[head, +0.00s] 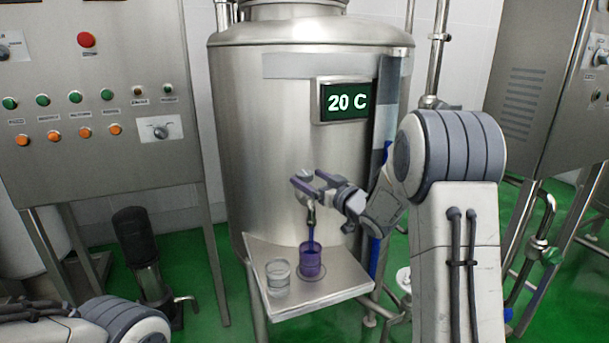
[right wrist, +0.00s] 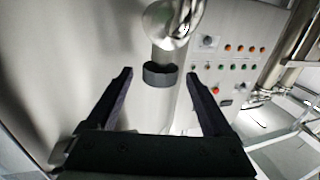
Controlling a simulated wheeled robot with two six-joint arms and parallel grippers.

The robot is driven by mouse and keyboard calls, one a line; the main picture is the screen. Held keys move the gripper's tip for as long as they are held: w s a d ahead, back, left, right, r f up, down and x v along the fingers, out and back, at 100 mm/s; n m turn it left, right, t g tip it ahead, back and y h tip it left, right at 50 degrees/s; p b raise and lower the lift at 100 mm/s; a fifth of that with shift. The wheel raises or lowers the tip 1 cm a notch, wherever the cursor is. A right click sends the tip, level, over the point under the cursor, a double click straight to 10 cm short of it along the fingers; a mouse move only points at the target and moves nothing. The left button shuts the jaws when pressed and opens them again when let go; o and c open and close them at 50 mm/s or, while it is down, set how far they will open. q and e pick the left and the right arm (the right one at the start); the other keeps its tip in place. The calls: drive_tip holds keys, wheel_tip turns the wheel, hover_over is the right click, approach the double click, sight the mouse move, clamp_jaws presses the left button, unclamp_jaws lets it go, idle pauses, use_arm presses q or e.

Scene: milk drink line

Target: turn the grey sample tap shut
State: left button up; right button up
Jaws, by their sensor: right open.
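The sample tap (head: 311,212) is on the front of the steel tank (head: 270,130). A purple stream runs down from it into a cup (head: 312,264) that holds purple liquid. In the right wrist view a dark grey round knob (right wrist: 159,76) sits below a shiny metal fitting (right wrist: 172,22). My right gripper (head: 301,184) is at the tap, partly covering it; in the wrist view its two fingers (right wrist: 161,73) are open, one on each side of the knob, with gaps visible. My left gripper is out of view.
A clear cup (head: 278,277) stands beside the purple one on a metal shelf (head: 335,277). A display (head: 346,100) above reads 20 C. A control panel (head: 95,100) with buttons stands at the left, a steel cabinet (head: 535,80) at the right.

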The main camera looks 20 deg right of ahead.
drive_tip(key=shift+x, duration=1.2)
